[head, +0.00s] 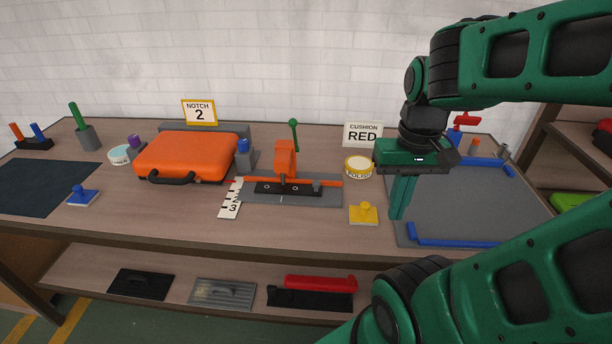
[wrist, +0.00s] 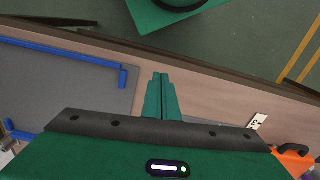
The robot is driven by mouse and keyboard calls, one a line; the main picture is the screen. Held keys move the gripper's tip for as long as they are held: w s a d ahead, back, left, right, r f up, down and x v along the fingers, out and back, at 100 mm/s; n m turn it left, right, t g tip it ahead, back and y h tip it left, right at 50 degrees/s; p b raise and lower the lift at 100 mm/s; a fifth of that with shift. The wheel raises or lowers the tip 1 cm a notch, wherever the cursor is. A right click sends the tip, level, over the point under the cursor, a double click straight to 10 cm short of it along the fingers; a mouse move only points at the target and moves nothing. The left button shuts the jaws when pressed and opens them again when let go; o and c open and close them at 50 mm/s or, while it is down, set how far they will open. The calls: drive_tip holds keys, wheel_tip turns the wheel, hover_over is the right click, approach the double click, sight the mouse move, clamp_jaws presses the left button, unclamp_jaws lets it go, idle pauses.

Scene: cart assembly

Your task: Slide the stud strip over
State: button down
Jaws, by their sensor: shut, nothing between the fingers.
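A black strip with round studs (head: 268,188), which looks like the stud strip, lies on a grey plate (head: 330,198) near the middle of the bench. My gripper (head: 398,216) is shut and empty, pointing down at the left edge of the grey mat, well right of the strip. In the wrist view, its closed fingers (wrist: 161,78) show over bare bench.
A "NOTCH 2" sign (head: 199,113) and an orange case (head: 187,156) stand left. Blue rails (head: 470,243) edge the grey mat (head: 480,205).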

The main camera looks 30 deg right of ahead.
drive_tip(key=w+d+n, duration=0.1)
drive_tip(key=w, duration=0.1)
drive_tip(key=n+t+y, duration=0.2)
drive_tip(key=n+y, duration=0.1)
drive_tip(key=n, duration=1.3)
hover_over(309, 191)
wheel_tip(309, 191, down, 10)
drive_tip(key=shift+r, duration=0.25)
